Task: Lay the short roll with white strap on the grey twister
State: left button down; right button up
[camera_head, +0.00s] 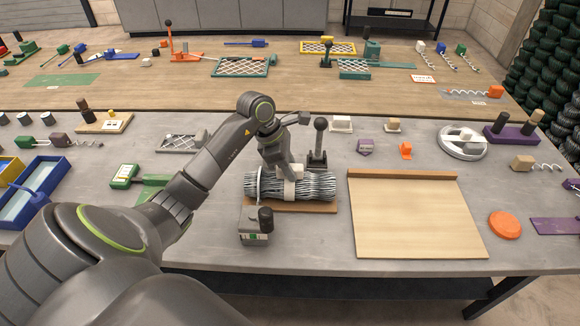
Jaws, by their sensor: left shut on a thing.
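A roll of grey wire mesh (318,187) with a white strap around its middle lies lengthwise left to right at the table's centre, over a brown board (320,208). My left gripper (288,176) comes down on the roll's middle from above and is shut on it; the arm partly hides the fingers. I cannot tell whether the roll touches the board. A grey box-shaped device with a black knob (255,228) stands just in front of the roll. A dark device with an upright black-knobbed lever (318,150) stands just behind. Which of them is the grey twister is unclear. My right gripper is not in view.
A wide wooden board (415,215) lies right of the roll, with an orange disc (503,224) beyond it. A green device (125,176) and blue trays (30,193) are at left. A round white-grey wheel (463,142) lies at back right. The wooden board is bare.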

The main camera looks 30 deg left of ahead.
pick_arm(q)
jog(key=c, duration=1.1)
grip_release()
jog(key=shift+o, duration=0.3)
jog(key=shift+f, duration=0.15)
jog(key=b+v, duration=0.4)
jog(key=v, duration=1.3)
jog(key=shift+s+r, duration=0.15)
jog(key=shift+r, duration=0.15)
